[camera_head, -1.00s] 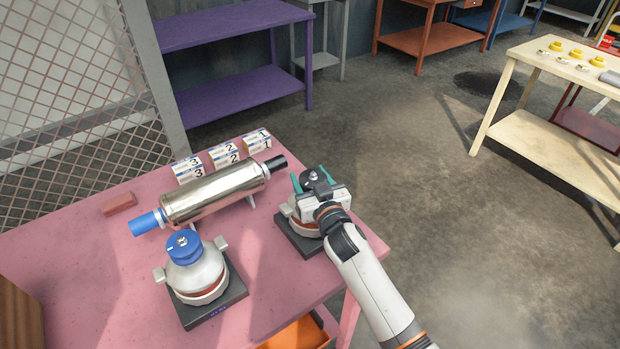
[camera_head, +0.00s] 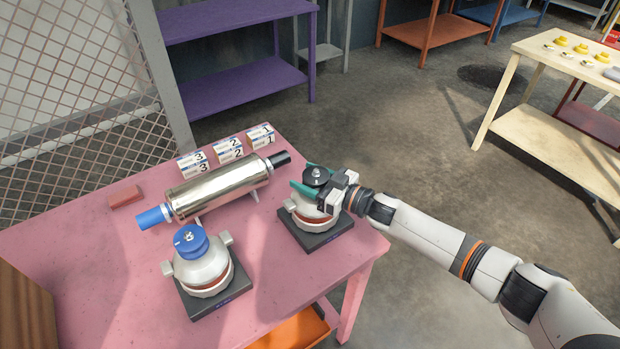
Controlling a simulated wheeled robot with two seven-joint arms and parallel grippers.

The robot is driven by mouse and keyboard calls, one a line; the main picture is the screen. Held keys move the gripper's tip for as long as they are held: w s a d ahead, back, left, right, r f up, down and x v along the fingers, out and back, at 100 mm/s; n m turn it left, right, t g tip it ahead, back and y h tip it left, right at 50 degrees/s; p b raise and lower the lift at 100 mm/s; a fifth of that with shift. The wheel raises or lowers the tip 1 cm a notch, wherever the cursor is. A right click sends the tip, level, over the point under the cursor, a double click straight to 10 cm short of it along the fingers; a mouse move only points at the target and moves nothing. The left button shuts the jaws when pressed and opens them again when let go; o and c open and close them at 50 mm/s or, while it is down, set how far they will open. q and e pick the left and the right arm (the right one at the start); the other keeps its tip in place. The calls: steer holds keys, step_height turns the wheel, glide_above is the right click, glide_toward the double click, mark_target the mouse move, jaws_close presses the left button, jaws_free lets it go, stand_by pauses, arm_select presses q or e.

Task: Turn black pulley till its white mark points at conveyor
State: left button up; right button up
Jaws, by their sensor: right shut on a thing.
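The black pulley (camera_head: 317,173) sits on top of a grey-white housing with a dark square base, at the right end of the pink table. My right gripper (camera_head: 307,178) reaches it from the right, its teal fingers on either side of the pulley and shut on it. No white mark can be made out on the black pulley. A blue pulley (camera_head: 190,240) with a small light mark on top sits on a similar unit to the front left. My left gripper is not in view.
A silver cylinder (camera_head: 222,188) with blue and black ends lies behind the units. Numbered boxes (camera_head: 228,150) and a red block (camera_head: 125,197) are on the pink table (camera_head: 90,265). A purple shelf (camera_head: 240,85) stands behind; a cream table (camera_head: 555,140) stands right.

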steer(key=n+g+b, duration=0.1)
steer(key=g+b, duration=0.1)
steer(key=n+g+y+b, duration=0.1)
steer(key=n+g+b, duration=0.1)
steer(key=n+g+y+b, duration=0.1)
steer(key=g+b, duration=0.1)
steer(key=shift+s+a+f+n+g+b, duration=0.1)
steer(key=shift+s+f+n+g+b, duration=0.15)
steer(key=shift+s+n+g+b, duration=0.05)
steer(key=shift+s+r+n+g+y+b, duration=0.15)
steer(key=shift+n+g+b, duration=0.2)
steer(key=shift+g+b, duration=0.2)
steer(key=shift+s+r+n+g+y+b, duration=0.1)
steer(key=shift+n+g+y+b, duration=0.05)
steer(key=shift+n+g+b, duration=0.35)
steer(key=o, duration=1)
steer(key=d+b, duration=0.2)
steer(key=d, duration=1)
